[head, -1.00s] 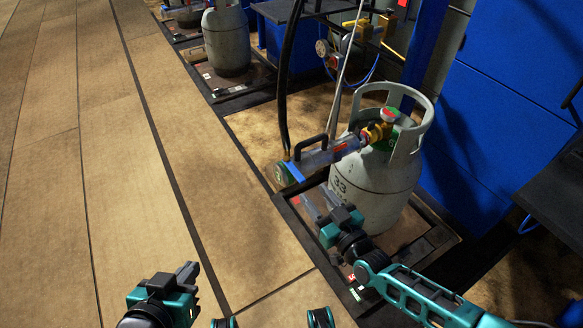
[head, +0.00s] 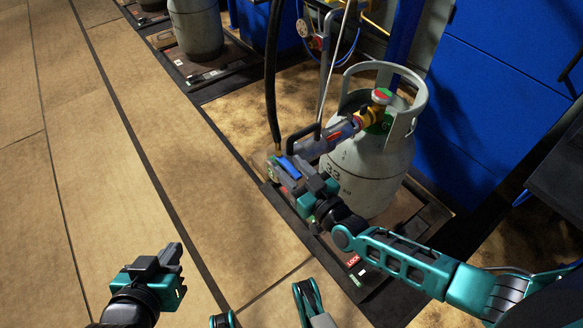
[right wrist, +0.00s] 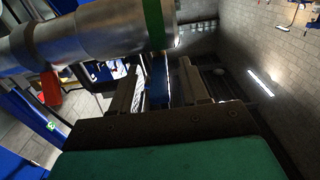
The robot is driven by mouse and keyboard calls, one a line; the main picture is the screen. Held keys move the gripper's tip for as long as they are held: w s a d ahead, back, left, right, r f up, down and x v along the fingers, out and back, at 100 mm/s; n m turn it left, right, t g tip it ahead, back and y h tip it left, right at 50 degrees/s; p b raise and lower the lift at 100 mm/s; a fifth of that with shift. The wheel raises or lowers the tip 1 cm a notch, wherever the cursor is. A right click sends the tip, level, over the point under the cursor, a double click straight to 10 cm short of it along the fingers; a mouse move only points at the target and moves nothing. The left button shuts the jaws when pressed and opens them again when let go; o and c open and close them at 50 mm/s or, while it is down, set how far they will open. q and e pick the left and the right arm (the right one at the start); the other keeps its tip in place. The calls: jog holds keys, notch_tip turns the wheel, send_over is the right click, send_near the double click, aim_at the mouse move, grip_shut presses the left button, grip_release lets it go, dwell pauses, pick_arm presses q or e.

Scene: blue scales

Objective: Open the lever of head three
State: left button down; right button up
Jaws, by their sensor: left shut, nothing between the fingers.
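A filling head (head: 322,145) with a grey body, black handle and red part joins the yellow valve of a grey gas cylinder (head: 372,170). Its blue lever (head: 287,166) is at the hose end. No head number is readable. My right gripper (head: 284,172) is at that end, its fingers close around the lever. In the right wrist view, its fingers (right wrist: 158,88) stand apart with the blue lever (right wrist: 157,76) between them; contact cannot be told. The metal head body (right wrist: 90,38) crosses above. My left gripper (head: 172,256) is shut and empty, low over the floor at left.
The cylinder stands on a scale platform (head: 425,215) with a dark frame. A black hose (head: 272,70) rises from the head. Another cylinder (head: 196,30) stands at the back left. Blue panels (head: 490,90) close off the right. The floor at left is free.

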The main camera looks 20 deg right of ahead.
pick_arm(q)
jog(key=shift+s+f, duration=0.15)
jog(key=shift+s, duration=0.1)
pick_arm(e)
grip_shut()
jog(key=shift+a+r+m+h+p, duration=0.25)
jog(key=shift+m+h+p, duration=0.3)
jog(key=shift+p, duration=0.25)
jog(key=shift+s+a+m+t+h+p, duration=0.15)
jog(key=shift+m+t+h+p, duration=0.2)
jog(key=shift+h, duration=0.2)
jog(key=shift+a+f+m+h+p, duration=0.15)
jog(key=shift+m+h+p, duration=0.15)
jog(key=shift+h, duration=0.3)
jog(key=shift+a+f+m+h+p, duration=0.1)
jog(key=shift+a+m+h+p, duration=0.15)
jog(key=shift+h, duration=0.35)
pick_arm(q)
jog(key=shift+a+r+y, duration=0.3)
jog(key=shift+a+r, duration=0.25)
jog(key=shift+r, duration=0.1)
pick_arm(e)
jog(key=shift+d, duration=0.1)
grip_release()
pick_arm(q)
jog(key=shift+d+r, duration=0.15)
jog(key=shift+r, duration=0.05)
